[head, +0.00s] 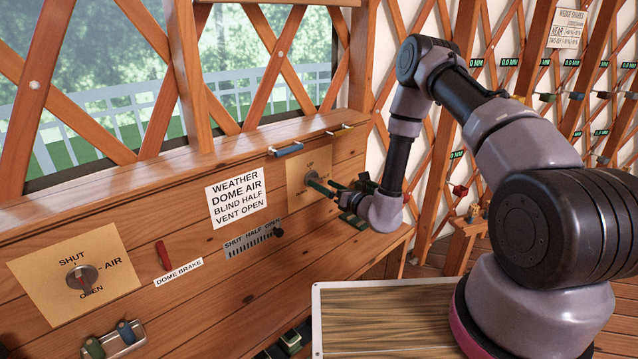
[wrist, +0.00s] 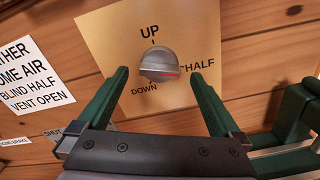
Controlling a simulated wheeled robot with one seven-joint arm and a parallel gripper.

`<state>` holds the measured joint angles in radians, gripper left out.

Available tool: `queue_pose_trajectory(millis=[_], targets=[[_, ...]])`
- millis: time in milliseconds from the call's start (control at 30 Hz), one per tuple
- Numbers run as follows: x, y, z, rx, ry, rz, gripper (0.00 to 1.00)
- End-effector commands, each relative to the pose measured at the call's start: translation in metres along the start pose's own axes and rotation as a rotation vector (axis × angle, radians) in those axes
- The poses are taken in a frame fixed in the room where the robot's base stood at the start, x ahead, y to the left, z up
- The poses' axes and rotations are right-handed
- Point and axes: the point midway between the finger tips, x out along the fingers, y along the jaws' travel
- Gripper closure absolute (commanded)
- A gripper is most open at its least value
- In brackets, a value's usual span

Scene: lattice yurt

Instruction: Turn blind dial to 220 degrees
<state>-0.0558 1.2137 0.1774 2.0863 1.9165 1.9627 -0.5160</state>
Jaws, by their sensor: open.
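The blind dial (wrist: 158,65) is a round grey knob on a tan plate (wrist: 104,34) marked UP, HALF and DOWN. A red line on the knob runs toward the right, near HALF. In the head view the dial (head: 311,176) sits on the wooden wall, partly covered by my gripper. My gripper (wrist: 160,74) is open, with one green finger to the left and one to the right of the knob. It appears empty; I cannot tell whether the fingertips touch the knob.
A white sign (head: 237,198) reads weather dome air, blind half, vent open. Below it is a vent slider (head: 255,240). Farther left are a red dome brake lever (head: 164,255) and an AIR dial (head: 84,278). A wooden-topped surface (head: 385,320) stands in front.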

Motion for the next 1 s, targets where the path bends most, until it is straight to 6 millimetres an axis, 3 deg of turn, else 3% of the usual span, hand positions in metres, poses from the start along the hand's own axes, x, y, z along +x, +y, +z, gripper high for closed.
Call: queue_pose_trajectory(millis=[200, 567, 700, 800, 1000], targets=[[0.025, 0.0, 0.0, -0.001, -0.001, 0.002, 0.0], [0.03, 0.0, 0.0, 0.0, 0.0, 0.0, 0.0], [0.03, 0.0, 0.0, 0.0, 0.0, 0.0, 0.54], [0.03, 0.0, 0.0, 0.0, 0.0, 0.0, 0.85], [0.03, 0.0, 0.0, 0.01, 0.0, 0.0, 0.84]])
